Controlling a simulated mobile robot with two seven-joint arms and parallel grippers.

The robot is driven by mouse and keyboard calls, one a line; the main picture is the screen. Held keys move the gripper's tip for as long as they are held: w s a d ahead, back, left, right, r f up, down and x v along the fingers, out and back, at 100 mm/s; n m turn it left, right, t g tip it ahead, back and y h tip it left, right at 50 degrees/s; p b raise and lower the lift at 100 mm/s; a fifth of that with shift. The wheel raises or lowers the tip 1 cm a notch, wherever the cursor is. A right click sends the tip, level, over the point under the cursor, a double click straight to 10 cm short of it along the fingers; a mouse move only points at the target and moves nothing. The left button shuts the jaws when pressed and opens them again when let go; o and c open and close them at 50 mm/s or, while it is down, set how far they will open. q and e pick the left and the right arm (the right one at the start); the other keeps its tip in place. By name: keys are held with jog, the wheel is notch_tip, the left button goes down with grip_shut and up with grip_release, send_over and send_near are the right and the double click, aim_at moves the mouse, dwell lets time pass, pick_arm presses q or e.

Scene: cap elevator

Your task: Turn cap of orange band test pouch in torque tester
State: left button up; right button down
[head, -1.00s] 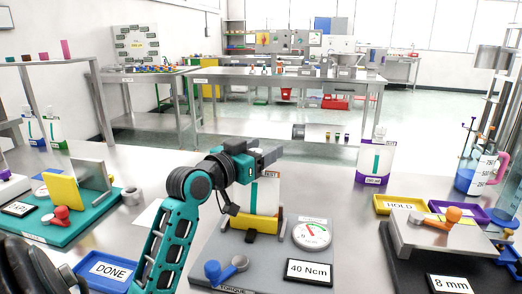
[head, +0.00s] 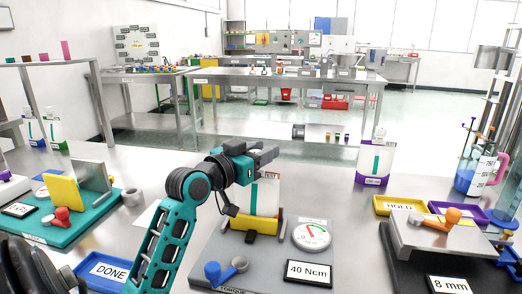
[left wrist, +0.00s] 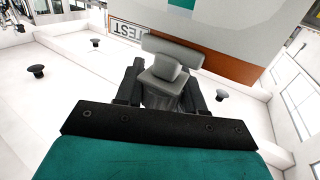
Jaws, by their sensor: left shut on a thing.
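The test pouch (head: 266,196) stands upright in the torque tester (head: 228,262), its lower part behind a yellow block. In the left wrist view the pouch (left wrist: 215,50) shows an orange band and a TEST label, upside down. My left gripper (head: 264,156) is at the top of the pouch. It is shut on the grey cap (left wrist: 167,72), which sits between its fingers in the left wrist view. The cap is hidden by the gripper in the head view. My right gripper is not in view.
The tester carries a dial gauge (head: 312,235), a blue-handled lever (head: 222,270) and a 40 Ncm sign (head: 308,272). A blue DONE tray (head: 85,266) is at left. A purple-banded pouch (head: 375,163) and a yellow HOLD tray (head: 400,206) stand at right.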

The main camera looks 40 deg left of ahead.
pick_arm(q)
jog(key=o, duration=1)
jog(key=shift+c, duration=0.2)
jog(key=shift+s, duration=0.1)
jog(key=s, duration=1.2)
jog(key=shift+s, duration=0.4)
